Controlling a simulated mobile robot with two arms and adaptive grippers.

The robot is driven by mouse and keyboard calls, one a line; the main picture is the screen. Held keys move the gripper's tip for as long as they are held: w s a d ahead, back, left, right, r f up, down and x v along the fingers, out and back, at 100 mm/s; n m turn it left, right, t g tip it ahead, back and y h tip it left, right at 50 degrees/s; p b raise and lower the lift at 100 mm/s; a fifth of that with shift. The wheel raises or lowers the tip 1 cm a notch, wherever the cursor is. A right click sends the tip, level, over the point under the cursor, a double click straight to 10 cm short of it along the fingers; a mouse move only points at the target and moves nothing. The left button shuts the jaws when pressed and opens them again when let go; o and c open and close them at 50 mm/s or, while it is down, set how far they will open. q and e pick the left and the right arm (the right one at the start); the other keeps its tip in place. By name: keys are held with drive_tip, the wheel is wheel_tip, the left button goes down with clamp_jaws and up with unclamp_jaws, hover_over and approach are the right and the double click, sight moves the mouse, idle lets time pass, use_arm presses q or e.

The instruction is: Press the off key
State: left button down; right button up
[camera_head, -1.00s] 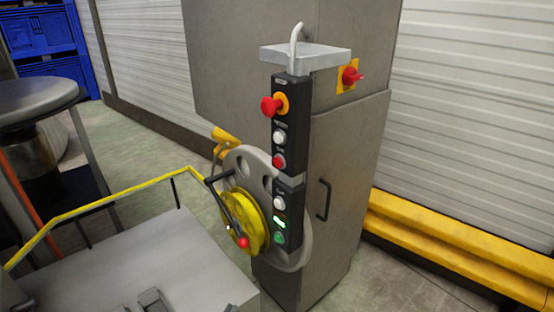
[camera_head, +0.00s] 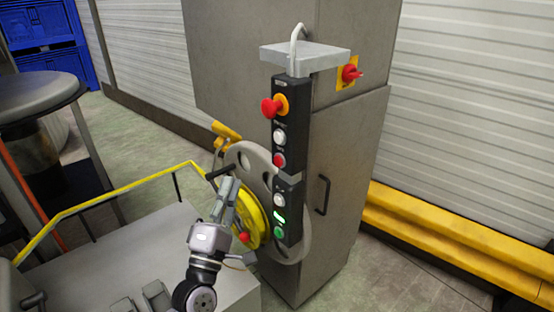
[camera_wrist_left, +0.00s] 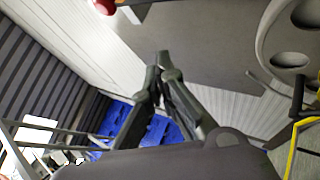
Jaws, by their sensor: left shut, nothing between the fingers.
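A tall black control panel (camera_head: 291,122) is fixed to the grey cabinet. From top to bottom it carries a red mushroom knob on an orange base (camera_head: 273,107), a white button (camera_head: 279,136), a red button (camera_head: 279,160), a lower white button (camera_head: 279,202), a lit green element (camera_head: 279,219) and a green button (camera_head: 279,234). The labels are too small to read, so I cannot tell which is the off key. My left gripper (camera_head: 229,183) is shut and empty, left of the panel, apart from the buttons. Its closed fingers show in the left wrist view (camera_wrist_left: 164,70). My right gripper is out of view.
A yellow reel (camera_head: 247,212) with a crank stands behind my left gripper. A red rotary switch (camera_head: 350,75) is on the cabinet (camera_head: 345,190), which has a black handle (camera_head: 323,196). A yellow rail (camera_head: 158,178) and a yellow barrier (camera_head: 440,240) flank the floor.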

sight(279, 161)
use_arm(q)
drive_tip(key=shift+s+r, duration=0.1)
drive_tip(key=shift+r, duration=0.25)
drive_tip(key=w+d+b, duration=0.1)
drive_tip(key=w+d, duration=0.5)
drive_tip(key=shift+d+b, duration=0.15)
drive_tip(key=shift+b, duration=0.2)
drive_tip(key=shift+w, duration=0.1)
idle(1.4)
drive_tip(key=shift+w+d, duration=0.3)
